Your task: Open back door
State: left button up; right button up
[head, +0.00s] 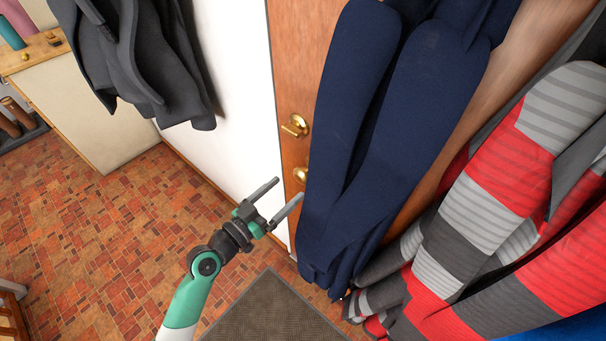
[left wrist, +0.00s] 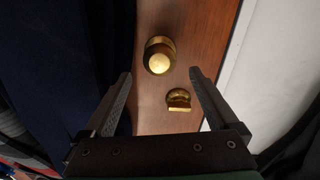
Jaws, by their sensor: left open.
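The brown wooden back door (head: 297,60) stands against the white wall and looks shut. It carries a brass thumb-turn lock (head: 295,126) and, below it, a round brass knob (head: 300,174). My left gripper (head: 289,189) is open and empty in front of the door, close to the knob. In the left wrist view the knob (left wrist: 159,56) shows between and beyond the open fingertips (left wrist: 160,74), and the lock (left wrist: 179,100) shows nearer the right finger. Neither finger visibly grips the knob. My right gripper is not in view.
A navy coat (head: 400,110) hangs over much of the door, just right of the knob. A red and grey striped garment (head: 500,180) hangs at right. A grey coat (head: 140,60) hangs at upper left. A dark doormat (head: 270,312) lies on the tiled floor. The floor at left (head: 100,240) is clear.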

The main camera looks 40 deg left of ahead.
aim_at(298, 178)
pick_arm(q)
jog(key=w, duration=0.7)
jog(key=shift+w+a+b, duration=0.2)
jog(key=shift+w+b, duration=0.1)
jog(key=shift+w, duration=0.05)
grip_shut()
